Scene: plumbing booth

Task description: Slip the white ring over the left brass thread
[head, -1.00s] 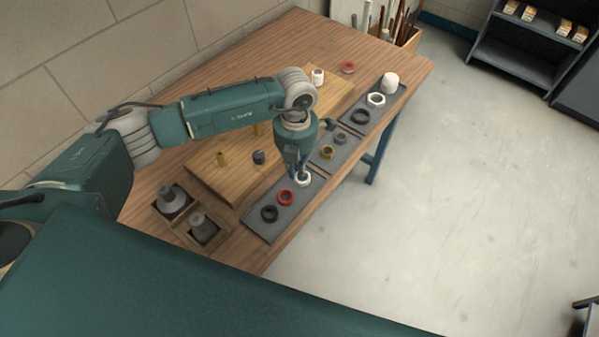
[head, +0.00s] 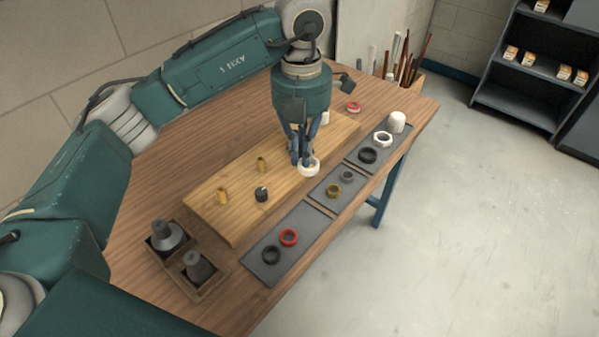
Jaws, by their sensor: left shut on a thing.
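My left gripper (head: 301,160) is shut on the white ring (head: 309,169) and holds it over the right part of the wooden board (head: 213,213). The ring looks raised above the board; its exact height is hard to tell. Two brass threads stand upright on the board: the left brass thread (head: 222,196) near its left end, and another brass thread (head: 261,165) further back. Both are bare at the top and lie left of the ring, apart from it. My right gripper is not in view.
A dark grey fitting (head: 262,194) stands on the board between the threads and the near tray (head: 305,222). That tray holds a red ring (head: 288,237) and a black ring (head: 271,255). Further trays line the right edge. Two grey cones (head: 168,236) (head: 198,267) sit in wooden boxes.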

